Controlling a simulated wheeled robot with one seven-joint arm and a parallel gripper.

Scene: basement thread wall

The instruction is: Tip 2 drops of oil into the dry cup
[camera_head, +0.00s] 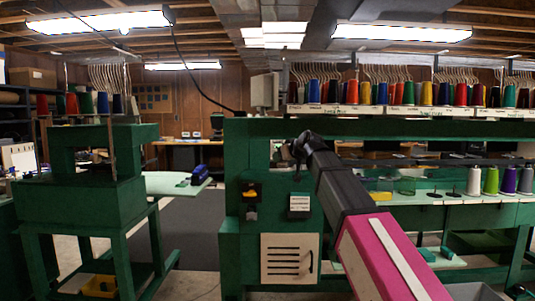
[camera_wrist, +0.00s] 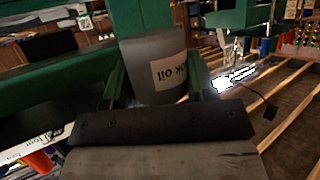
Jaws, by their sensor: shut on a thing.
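My gripper (camera_wrist: 157,90) is shut on a grey oil can (camera_wrist: 150,52) in the wrist view. The can has a pale label whose visible letters end in "k oil" and read upside down in that picture. The wrist picture as a whole is turned over, with ceiling beams low in it. The can's far end and any spout are not clear. In the head view my gripper (camera_head: 302,146) is small and dark at the end of my arm, in front of the green machine; the can is hard to make out there. I cannot pick out the dry cup in either view.
The large green machine (camera_head: 240,140) carries a long row of coloured thread spools (camera_head: 370,92). Several more spools (camera_head: 490,180) stand on a lower shelf at right. A smaller green machine (camera_head: 80,190) stands at left. Open grey floor (camera_head: 185,245) lies between the machines.

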